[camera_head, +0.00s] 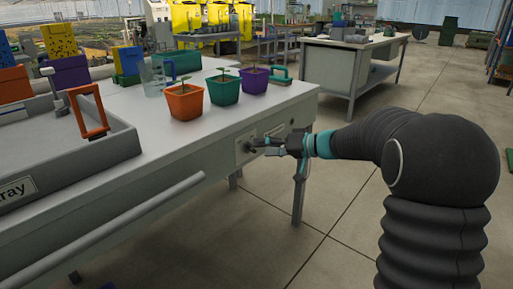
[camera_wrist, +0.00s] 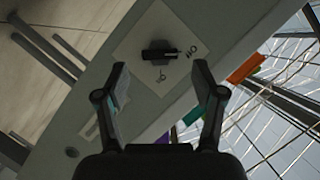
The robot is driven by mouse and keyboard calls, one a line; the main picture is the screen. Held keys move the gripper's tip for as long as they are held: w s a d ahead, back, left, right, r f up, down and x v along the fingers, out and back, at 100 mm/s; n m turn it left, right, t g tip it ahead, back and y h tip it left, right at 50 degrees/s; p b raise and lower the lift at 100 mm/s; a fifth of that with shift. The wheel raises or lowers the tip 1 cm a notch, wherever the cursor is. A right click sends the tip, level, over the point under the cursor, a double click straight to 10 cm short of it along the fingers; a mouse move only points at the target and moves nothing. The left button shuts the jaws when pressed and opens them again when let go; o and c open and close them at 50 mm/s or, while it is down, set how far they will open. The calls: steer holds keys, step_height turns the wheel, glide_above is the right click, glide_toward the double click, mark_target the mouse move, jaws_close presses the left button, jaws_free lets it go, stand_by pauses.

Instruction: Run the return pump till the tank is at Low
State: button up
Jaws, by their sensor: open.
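A dark switch knob (camera_wrist: 160,53) sits on a pale square plate (camera_wrist: 135,50) on the side of the bench in the wrist view. Its bar lies roughly level in that picture. Small lettering, seemingly "Off", is printed to its right, and another mark shows below it. In the head view the plate (camera_head: 240,152) is on the bench's front side. My gripper (camera_head: 261,147) is right in front of it. In the wrist view my gripper (camera_wrist: 161,70) is open, one finger on each side of the knob, apparently without touching it. I cannot make out a tank or a Low mark.
The bench (camera_head: 155,125) carries orange, green and purple potted seedlings, a clear jug (camera_head: 152,78) and a green-handled tool (camera_head: 281,78). A grey tray (camera_head: 60,160) stands at the left. A rail (camera_head: 130,222) juts along the bench front.

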mark_target(250, 148)
steer(key=shift+x, duration=1.75)
steer(key=c, duration=1.1)
